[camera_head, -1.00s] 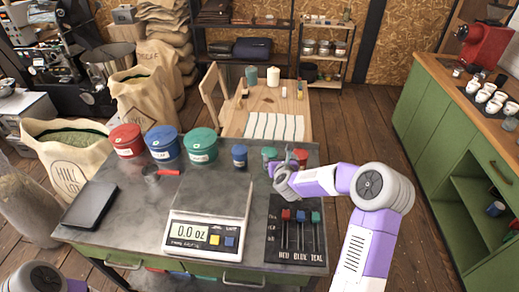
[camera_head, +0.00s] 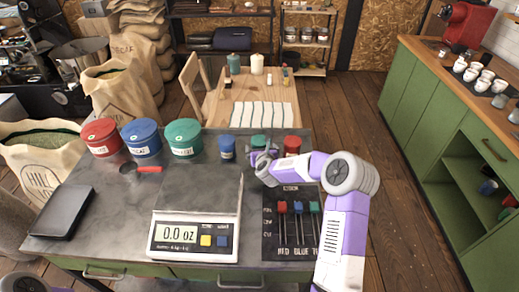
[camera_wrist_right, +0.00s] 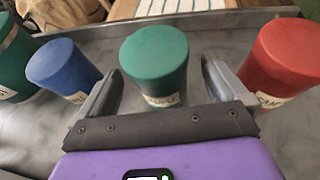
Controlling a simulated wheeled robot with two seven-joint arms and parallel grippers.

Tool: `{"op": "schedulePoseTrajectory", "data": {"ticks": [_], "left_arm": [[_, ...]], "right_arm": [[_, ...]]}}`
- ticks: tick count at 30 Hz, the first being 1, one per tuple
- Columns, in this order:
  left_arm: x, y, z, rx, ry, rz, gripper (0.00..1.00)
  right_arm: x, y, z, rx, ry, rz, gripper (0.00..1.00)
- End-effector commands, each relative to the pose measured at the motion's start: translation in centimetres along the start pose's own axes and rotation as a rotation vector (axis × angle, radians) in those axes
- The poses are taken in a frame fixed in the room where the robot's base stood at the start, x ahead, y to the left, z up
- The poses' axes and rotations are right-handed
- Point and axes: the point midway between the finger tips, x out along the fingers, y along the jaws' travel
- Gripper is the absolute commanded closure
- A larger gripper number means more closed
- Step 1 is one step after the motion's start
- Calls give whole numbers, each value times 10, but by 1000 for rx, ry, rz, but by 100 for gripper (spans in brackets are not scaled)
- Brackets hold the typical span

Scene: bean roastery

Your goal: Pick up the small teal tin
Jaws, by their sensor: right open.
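The small teal tin (camera_head: 258,141) stands upright near the far edge of the grey worktop (camera_head: 110,215), partly hidden by my right gripper in the head view. In the right wrist view the teal tin (camera_wrist_right: 154,58) is in the middle, with a pale label low on its side. My right gripper (camera_head: 262,154) is open. In the wrist view its two fingers (camera_wrist_right: 161,72) point at the tin, one to each side, with gaps between fingers and tin. My left gripper is out of view.
A small blue tin (camera_head: 227,148) stands left of the teal tin and a small red tin (camera_head: 292,145) right, close to the fingers. Larger red (camera_head: 102,138), blue (camera_head: 142,138) and teal (camera_head: 184,139) tins stand further left. A scale (camera_head: 193,236) and slider panel (camera_head: 290,225) lie nearer.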

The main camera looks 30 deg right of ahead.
Motion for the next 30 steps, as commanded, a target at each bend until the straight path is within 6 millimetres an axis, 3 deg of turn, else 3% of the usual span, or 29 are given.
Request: {"op": "schedulePoseTrajectory", "data": {"ticks": [6,16,27,30], "left_arm": [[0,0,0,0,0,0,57],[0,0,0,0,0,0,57],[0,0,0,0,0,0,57],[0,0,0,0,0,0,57]], "right_arm": [[25,2,-1,0,-1,-1,1],[30,2,-1,0,0,0,1],[30,1,-1,0,-1,0,56],[30,1,0,0,-2,0,60]]}}
